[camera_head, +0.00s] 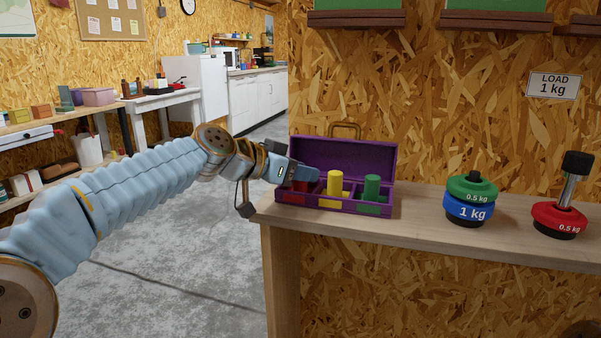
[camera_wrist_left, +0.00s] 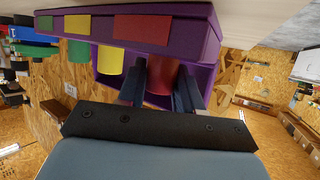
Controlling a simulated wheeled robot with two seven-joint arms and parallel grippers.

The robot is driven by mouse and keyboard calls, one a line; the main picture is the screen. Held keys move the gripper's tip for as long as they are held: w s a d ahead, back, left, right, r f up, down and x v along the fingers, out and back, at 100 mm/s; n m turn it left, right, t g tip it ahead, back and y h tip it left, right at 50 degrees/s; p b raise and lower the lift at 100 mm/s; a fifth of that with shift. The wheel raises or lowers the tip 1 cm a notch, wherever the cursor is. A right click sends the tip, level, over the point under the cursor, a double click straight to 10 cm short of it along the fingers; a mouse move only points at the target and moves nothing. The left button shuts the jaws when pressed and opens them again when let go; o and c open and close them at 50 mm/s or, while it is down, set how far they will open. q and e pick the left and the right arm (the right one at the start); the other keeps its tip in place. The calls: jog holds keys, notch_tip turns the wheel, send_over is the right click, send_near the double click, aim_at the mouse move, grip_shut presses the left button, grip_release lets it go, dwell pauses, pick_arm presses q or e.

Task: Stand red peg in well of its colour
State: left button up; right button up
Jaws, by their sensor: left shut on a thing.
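A purple case (camera_head: 343,207) stands on the plank bench with its lid raised at the back. Its front carries a red, a yellow and a green label. My left gripper (camera_head: 303,174) is over the red-labelled well at the left end, shut on the red peg (camera_head: 302,186), which the gripper partly hides. In the left wrist view, the red peg (camera_wrist_left: 160,92) is between the two fingers of my left gripper (camera_wrist_left: 160,84). The peg looks upright at the red well; I cannot tell whether its foot rests on the bottom. My right gripper is out of view.
A yellow peg (camera_head: 335,183) and a green peg (camera_head: 371,188) stand in the other wells, close to the right of my left gripper. Green and blue weights (camera_head: 470,205) and a red weight with a rod (camera_head: 560,218) stand farther right on the bench (camera_head: 420,213).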

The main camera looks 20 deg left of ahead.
pick_arm(q)
jog(key=shift+f, duration=0.15)
jog(key=o, duration=1)
jog(key=shift+r, duration=0.3)
jog(key=b+v, duration=0.1)
jog(key=v, duration=1.1)
jog(key=shift+b, duration=0.3)
jog(key=shift+f, duration=0.1)
